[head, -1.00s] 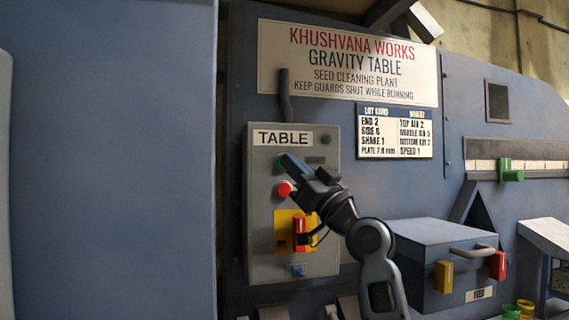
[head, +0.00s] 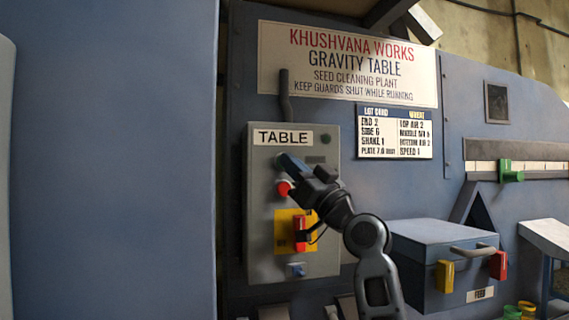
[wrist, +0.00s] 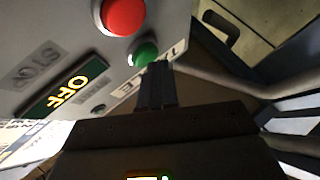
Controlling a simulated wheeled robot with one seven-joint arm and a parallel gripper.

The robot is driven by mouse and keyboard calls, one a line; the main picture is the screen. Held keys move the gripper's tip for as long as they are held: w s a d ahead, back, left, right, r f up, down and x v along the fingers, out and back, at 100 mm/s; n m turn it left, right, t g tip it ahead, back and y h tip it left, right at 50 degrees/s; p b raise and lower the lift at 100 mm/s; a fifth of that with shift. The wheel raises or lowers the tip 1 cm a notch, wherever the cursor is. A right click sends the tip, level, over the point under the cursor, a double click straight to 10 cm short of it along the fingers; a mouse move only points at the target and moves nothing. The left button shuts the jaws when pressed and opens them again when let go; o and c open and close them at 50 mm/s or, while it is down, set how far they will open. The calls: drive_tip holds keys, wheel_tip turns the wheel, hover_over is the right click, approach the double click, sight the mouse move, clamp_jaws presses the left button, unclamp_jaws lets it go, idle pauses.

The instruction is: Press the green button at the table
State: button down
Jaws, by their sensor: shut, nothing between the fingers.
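The grey control box labelled TABLE (head: 260,225) is on the blue machine wall in the head view. Its green button (wrist: 145,54) shows in the wrist view, beside the larger red button (wrist: 123,15). My gripper (wrist: 156,68) is shut and empty, its fingertips at the green button's edge; I cannot tell whether they touch it. In the head view my gripper (head: 287,161) lies over the upper left of the box and hides the green button there. The red button (head: 284,188) shows just below the fingertips.
A lit OFF sign (wrist: 65,88) is on the box in the wrist view. A red switch on a yellow plate (head: 284,232) is below my gripper. A blue-grey box with a handle (head: 435,240) stands to the right. A blue panel (head: 110,160) fills the left.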

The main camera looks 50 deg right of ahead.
drive_tip(key=shift+w+d+b, duration=0.2)
drive_tip(key=shift+w+b, duration=0.1)
drive_tip(key=shift+w, duration=0.05)
idle(0.4)
drive_tip(key=shift+s, duration=0.1)
drive_tip(key=shift+s+a, duration=0.5)
drive_tip(key=shift+s, duration=0.15)
drive_tip(key=s+a, duration=0.1)
drive_tip(key=s, duration=0.1)
drive_tip(key=s+a+p, duration=0.1)
drive_tip(key=s, duration=0.1)
drive_tip(key=shift+a, duration=0.4)
drive_tip(key=shift+f, duration=0.1)
idle(0.9)
